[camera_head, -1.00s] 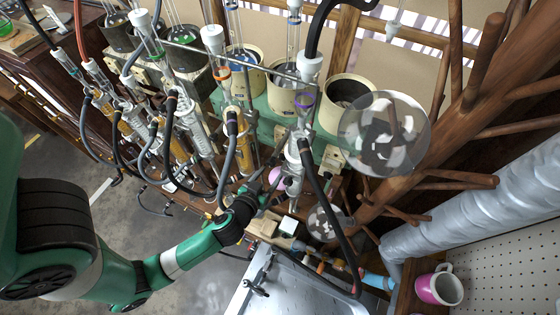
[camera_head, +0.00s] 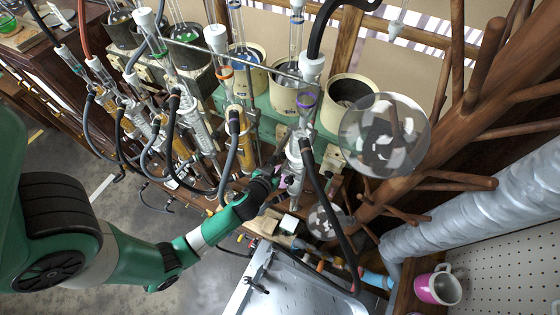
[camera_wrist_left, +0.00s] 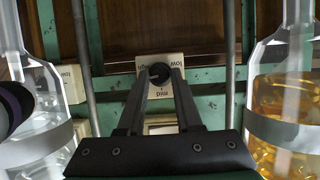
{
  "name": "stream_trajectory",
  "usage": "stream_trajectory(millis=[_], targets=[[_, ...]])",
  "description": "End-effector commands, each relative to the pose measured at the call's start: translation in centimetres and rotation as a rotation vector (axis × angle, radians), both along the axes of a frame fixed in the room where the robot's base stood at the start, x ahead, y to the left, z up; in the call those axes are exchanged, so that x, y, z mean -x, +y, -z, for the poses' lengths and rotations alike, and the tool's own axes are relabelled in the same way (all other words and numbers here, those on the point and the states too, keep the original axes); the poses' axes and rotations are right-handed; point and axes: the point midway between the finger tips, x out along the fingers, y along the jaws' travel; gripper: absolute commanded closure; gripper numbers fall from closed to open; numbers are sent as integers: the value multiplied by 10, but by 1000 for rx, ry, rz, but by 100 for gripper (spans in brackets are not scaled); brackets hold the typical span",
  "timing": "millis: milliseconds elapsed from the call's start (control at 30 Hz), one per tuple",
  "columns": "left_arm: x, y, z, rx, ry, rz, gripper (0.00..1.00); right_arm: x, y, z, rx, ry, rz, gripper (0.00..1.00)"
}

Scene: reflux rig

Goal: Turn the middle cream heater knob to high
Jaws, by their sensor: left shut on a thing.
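The knob's pointer cannot be made out. In the head view, three cream heaters stand in a row on a green frame; the middle cream heater (camera_head: 284,99) holds a flask. My left gripper (camera_head: 281,171) reaches in below it, its tips partly hidden behind glassware. My right gripper is not in view.
A glass condenser (camera_head: 296,165) and a black hose (camera_head: 322,200) stand close to my left gripper. In the wrist view, an amber-filled glass vessel (camera_wrist_left: 285,115) is at right and clear glass (camera_wrist_left: 35,110) at left. A second cream plate (camera_wrist_left: 73,84) shows at left.

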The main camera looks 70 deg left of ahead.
Motion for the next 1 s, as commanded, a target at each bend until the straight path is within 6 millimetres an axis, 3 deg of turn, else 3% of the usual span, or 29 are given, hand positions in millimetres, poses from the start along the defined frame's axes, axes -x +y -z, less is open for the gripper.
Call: stream_trajectory(millis=[200,433,700,733,900,1000], targets=[[0,0,0,-3,1,0,100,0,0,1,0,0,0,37],[-2,-2,4,-122,106,3,100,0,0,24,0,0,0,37],[-1,-1,0,-140,126,0,100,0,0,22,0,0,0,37],[-1,-1,0,-140,126,0,65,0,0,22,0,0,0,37],[-1,-1,0,-139,126,0,37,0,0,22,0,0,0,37],[-1,-1,0,-138,125,0,37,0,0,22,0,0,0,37]])
